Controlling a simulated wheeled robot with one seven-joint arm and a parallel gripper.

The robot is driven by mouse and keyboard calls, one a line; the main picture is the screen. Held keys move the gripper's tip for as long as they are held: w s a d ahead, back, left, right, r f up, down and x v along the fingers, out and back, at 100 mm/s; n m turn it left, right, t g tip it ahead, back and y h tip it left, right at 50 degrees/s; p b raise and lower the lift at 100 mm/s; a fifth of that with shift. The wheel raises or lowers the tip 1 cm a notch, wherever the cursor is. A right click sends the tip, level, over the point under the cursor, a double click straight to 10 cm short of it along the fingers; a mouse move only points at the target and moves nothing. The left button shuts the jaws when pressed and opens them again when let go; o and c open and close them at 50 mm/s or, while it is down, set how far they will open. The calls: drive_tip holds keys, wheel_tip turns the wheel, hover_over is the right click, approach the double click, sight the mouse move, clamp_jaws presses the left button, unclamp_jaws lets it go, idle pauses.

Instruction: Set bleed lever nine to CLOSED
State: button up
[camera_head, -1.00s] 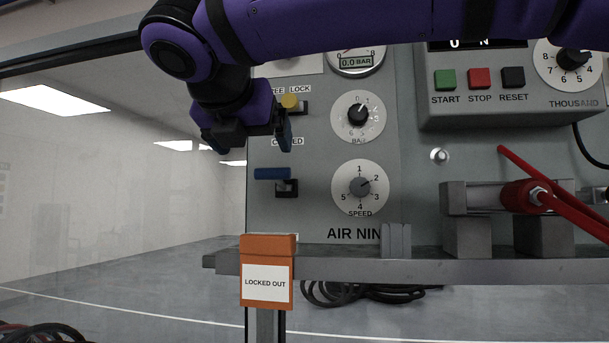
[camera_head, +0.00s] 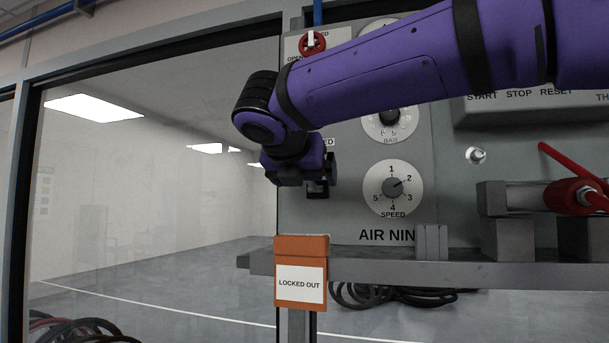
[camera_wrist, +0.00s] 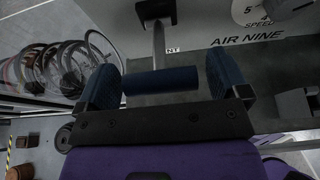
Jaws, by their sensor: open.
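The bleed lever's blue cylindrical handle (camera_wrist: 160,80) lies crosswise between my gripper's two blue finger pads in the wrist view. A metal rod (camera_wrist: 158,42) joins it to a black base (camera_wrist: 155,10) on the panel. My gripper (camera_wrist: 163,72) is open around the handle; slim gaps seem to show at its ends, and I cannot tell whether either pad touches. In the head view my gripper (camera_head: 312,180) is in front of the panel's lower left and hides the blue handle. A label ending in "ED" (camera_head: 328,142) shows just above it. A label ending in "NT" (camera_wrist: 173,50) is beside the rod.
The speed dial (camera_head: 392,188) is close to the right of my gripper. An orange "LOCKED OUT" box (camera_head: 301,272) hangs below, at the left end of a grey ledge (camera_head: 370,266). Open room lies to the left.

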drive_tip(key=c, duration=1.3)
drive_tip(key=shift+w+d+r+g+y, duration=0.1)
drive_tip(key=shift+w+r+g+y, duration=0.15)
drive_tip(key=shift+r+g, duration=0.35)
drive_tip(key=shift+w+d+r+g+y, duration=0.1)
drive_tip(key=shift+w+r+g+y, duration=0.2)
drive_tip(key=shift+g, duration=0.5)
drive_tip(key=shift+w+d+r+g+y, duration=0.1)
drive_tip(key=shift+r+g+y, duration=0.05)
drive_tip(key=shift+r+g, duration=0.5)
drive_tip(key=shift+f, duration=0.1)
drive_tip(key=o, duration=1.3)
drive_tip(key=shift+a, duration=0.1)
drive_tip(key=v, duration=1)
drive_tip(key=shift+s+r, duration=0.25)
drive_tip(key=shift+r, duration=0.05)
